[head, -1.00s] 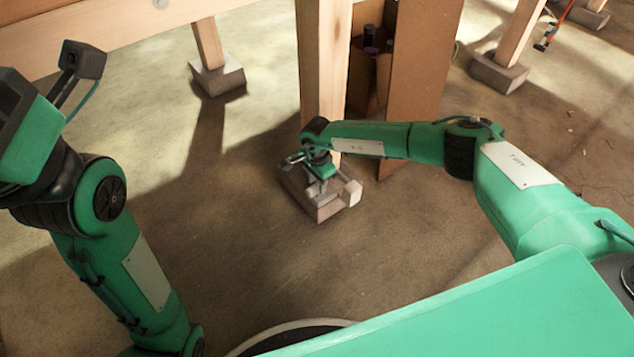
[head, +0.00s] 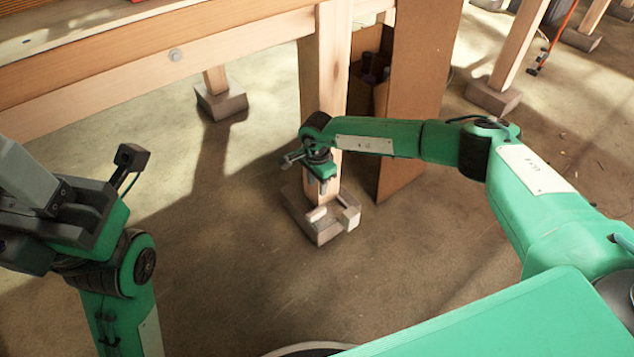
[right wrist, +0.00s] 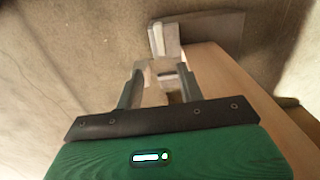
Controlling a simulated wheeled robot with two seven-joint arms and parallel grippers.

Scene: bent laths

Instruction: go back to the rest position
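My right gripper (head: 323,188) hangs over the grey foot block of a wooden table leg in the head view, fingers pointing down. In the right wrist view its two fingers (right wrist: 158,85) stand apart, with pale surfaces visible between and beyond them; nothing appears gripped. My left arm is at the left of the head view. The dark and grey end of that arm (head: 45,205) is cut off by the picture edge, and its fingertips cannot be made out.
The foot block (head: 320,232) carries small pale pieces, one at its right corner (head: 348,217). The wooden leg (head: 324,80) rises behind my right gripper. A brown panel (head: 415,90) stands right of it. The table's beam (head: 150,70) crosses upper left. Floor between my arms is clear.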

